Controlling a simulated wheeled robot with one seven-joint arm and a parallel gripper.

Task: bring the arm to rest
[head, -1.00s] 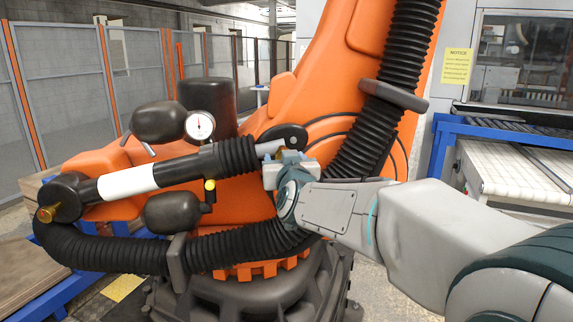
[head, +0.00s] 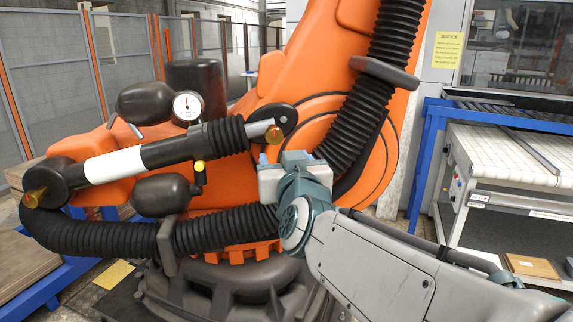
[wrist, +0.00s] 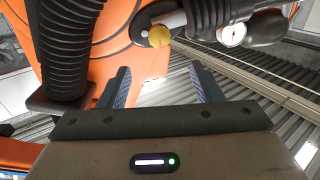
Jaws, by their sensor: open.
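My gripper (wrist: 160,88) shows in the wrist view with its two fingers spread apart and nothing between them. It points toward the large orange industrial robot (head: 345,110). In the head view my gripper's pale body (head: 290,170) is in front of the orange robot's lower part, near its black ribbed hose. The fingertips are hard to make out there. My grey and teal arm runs from the lower right up to it. I cannot tell how far the fingers are from the orange robot.
A white conveyor (head: 505,155) with blue rails stands at the right, a brown board (head: 532,266) low below it. Fence panels (head: 50,80) line the left. Brown boards (head: 30,270) lie on a blue frame at lower left. A gauge (head: 187,107) sits on the black cylinder.

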